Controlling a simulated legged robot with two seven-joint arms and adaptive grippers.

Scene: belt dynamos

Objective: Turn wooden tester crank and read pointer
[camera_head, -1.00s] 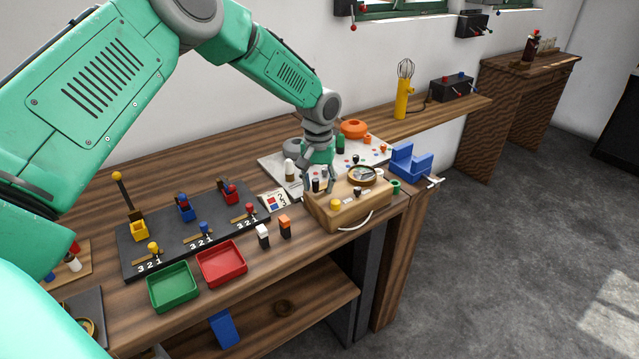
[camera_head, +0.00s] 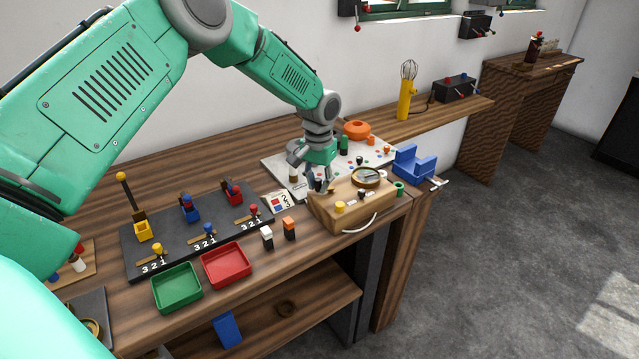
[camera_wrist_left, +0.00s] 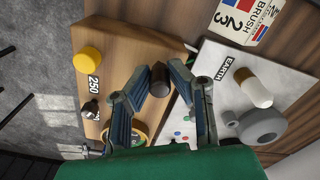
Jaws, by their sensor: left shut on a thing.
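The wooden tester (camera_head: 345,216) is a light wooden box near the right end of the bench. Its round pointer dial (camera_head: 368,178) is on top, too small to read; the dial is mostly hidden behind my fingers in the left wrist view (camera_wrist_left: 141,132). My left gripper (camera_head: 321,186) is over the tester's left part. In the left wrist view its fingers (camera_wrist_left: 155,86) are shut on the dark crank knob (camera_wrist_left: 159,78). The rest of the crank is largely hidden. A yellow knob (camera_head: 340,207) is on the tester's front edge. My right gripper is out of view.
A white board with parts (camera_head: 275,165) lies just behind the tester. A blue block stand (camera_head: 413,165) is to its right. Black and orange pieces (camera_head: 289,229), a red tray (camera_head: 225,265) and a green tray (camera_head: 177,288) are at the left. The bench's front edge is close.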

